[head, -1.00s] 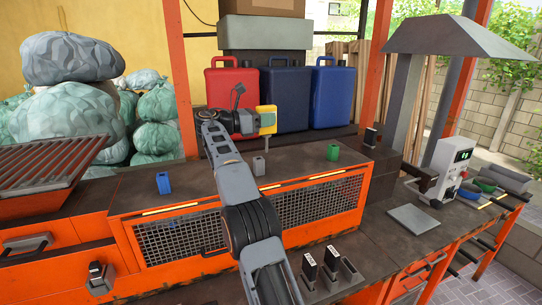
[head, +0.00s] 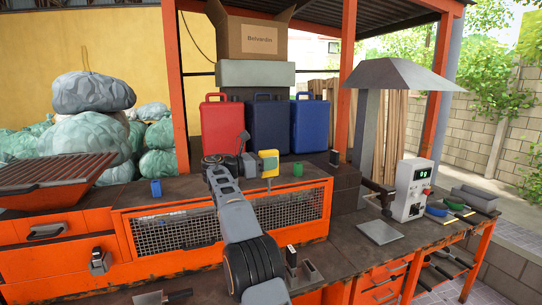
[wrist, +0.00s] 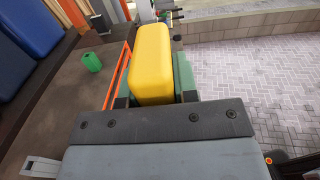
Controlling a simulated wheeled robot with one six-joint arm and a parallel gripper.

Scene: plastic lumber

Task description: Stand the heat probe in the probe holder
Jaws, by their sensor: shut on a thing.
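My gripper (head: 255,163) is shut on a yellow block-shaped thing (head: 268,163), which I take to be the heat probe's handle. In the wrist view the yellow body (wrist: 153,65) stands out between the dark fingers, with a green part against its side. Small cups stand on the bench top: a blue one (head: 156,188) to the left and a green one (head: 297,169) right of my gripper. The green cup also shows in the wrist view (wrist: 92,62). I cannot tell which is the probe holder.
Red (head: 222,125) and blue cases (head: 270,125) stand behind the gripper. A black-topped piece (head: 291,256) and a grey holder (head: 311,272) stand at the front. A white control box (head: 411,190) is at right. A flat grey plate (head: 379,232) lies before it.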

